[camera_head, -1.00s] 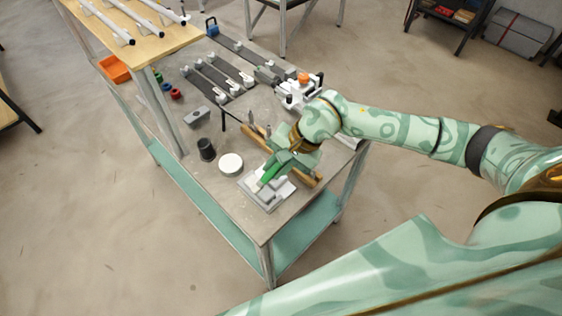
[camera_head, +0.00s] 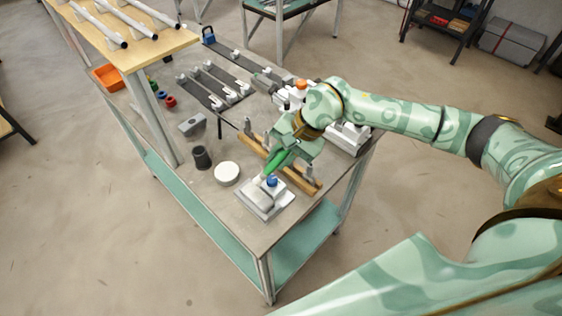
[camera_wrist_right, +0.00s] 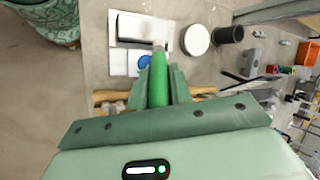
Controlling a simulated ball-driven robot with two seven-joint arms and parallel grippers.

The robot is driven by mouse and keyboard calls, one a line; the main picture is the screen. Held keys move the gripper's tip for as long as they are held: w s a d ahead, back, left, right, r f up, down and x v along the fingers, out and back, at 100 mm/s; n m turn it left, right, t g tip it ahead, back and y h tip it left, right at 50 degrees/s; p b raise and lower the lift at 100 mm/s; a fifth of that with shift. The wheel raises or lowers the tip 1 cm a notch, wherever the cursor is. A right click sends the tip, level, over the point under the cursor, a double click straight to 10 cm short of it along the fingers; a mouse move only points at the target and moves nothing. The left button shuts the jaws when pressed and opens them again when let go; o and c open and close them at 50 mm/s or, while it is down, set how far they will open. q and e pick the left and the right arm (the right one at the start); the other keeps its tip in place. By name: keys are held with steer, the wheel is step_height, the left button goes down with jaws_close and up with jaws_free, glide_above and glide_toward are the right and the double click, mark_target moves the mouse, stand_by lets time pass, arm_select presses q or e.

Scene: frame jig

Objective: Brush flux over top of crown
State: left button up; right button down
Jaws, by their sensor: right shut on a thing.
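My right gripper (camera_head: 283,155) is shut on a green-handled brush (camera_head: 276,163), which slants down to the left. The brush's pale tip is over or beside a white-grey block (camera_head: 262,196) on a pale square base near the table's front corner. A blue round piece (camera_head: 272,181) is close to the tip; I cannot tell if they touch. In the right wrist view the green handle (camera_wrist_right: 160,82) points at the base, beside the blue piece (camera_wrist_right: 144,61). I cannot tell which part is the crown. A white round tin (camera_head: 227,173) stands left of the base. My left gripper is not in view.
A dark cup (camera_head: 202,158) stands behind the tin. A wooden bar (camera_head: 300,177) with metal uprights lies under my right gripper. A grey block (camera_head: 192,124), dark rails (camera_head: 222,83) and an orange bin (camera_head: 107,77) are farther back. The table's front left edge is clear.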

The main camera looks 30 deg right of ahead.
mark_target(267, 168)
steer(key=shift+a, duration=0.5)
steer(key=a, duration=0.1)
steer(key=s+a+p, duration=0.1)
steer(key=a, duration=0.1)
steer(key=shift+s+f, duration=0.1)
steer(key=shift+s, duration=0.05)
steer(key=shift+d, duration=0.1)
step_height(267, 168, up, 6)
steer(key=p, duration=0.4)
step_height(267, 168, up, 3)
steer(key=shift+r+p, duration=0.1)
steer(key=shift+p, duration=0.75)
